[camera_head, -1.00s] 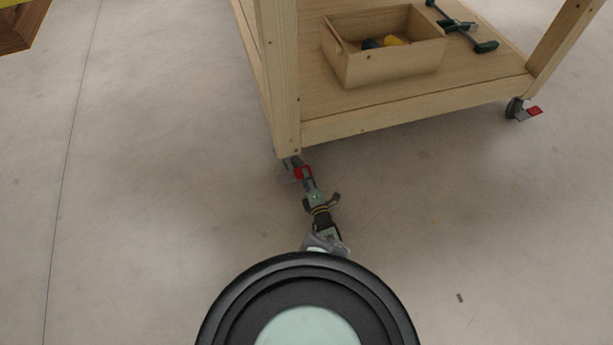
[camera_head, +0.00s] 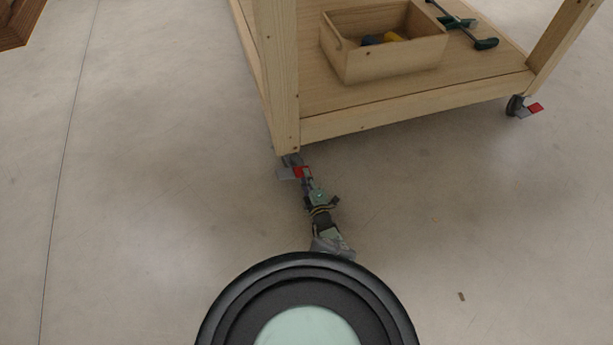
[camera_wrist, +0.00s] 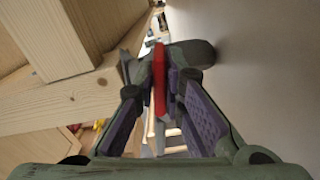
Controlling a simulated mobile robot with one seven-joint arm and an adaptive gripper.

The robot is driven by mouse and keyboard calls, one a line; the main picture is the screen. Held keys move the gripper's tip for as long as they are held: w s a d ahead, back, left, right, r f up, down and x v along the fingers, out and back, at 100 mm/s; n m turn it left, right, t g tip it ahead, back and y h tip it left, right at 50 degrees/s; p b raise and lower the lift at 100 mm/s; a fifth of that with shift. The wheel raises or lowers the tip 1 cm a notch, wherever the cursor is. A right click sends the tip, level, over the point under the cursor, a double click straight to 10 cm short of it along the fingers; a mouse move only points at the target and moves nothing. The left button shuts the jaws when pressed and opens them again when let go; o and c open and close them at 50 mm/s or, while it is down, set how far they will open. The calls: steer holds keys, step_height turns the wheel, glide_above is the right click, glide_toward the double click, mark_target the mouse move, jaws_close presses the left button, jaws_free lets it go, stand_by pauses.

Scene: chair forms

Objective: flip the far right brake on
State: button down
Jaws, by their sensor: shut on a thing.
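A wooden workbench stands on casters with red brake tabs. The red brake tab (camera_head: 297,171) at the nearest leg is at the end of my gripper (camera_head: 303,178). In the wrist view the same red tab (camera_wrist: 160,78) stands upright between the two fingers of my gripper (camera_wrist: 160,85), which are shut on it. A grey plate (camera_head: 285,174) shows just left of the tab; most of the wheel behind is hidden. Another caster with a red brake tab (camera_head: 536,107) sits under the right leg, well away from my gripper.
The bench's near leg (camera_head: 277,80) rises right above the gripped tab. Its lower shelf (camera_head: 400,105) holds an open wooden box (camera_head: 390,66) and green-black clamps (camera_head: 470,27). A wooden piece (camera_head: 20,25) is at the top left.

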steer(key=c, duration=1.7)
jaws_free()
steer(key=shift+r, duration=0.1)
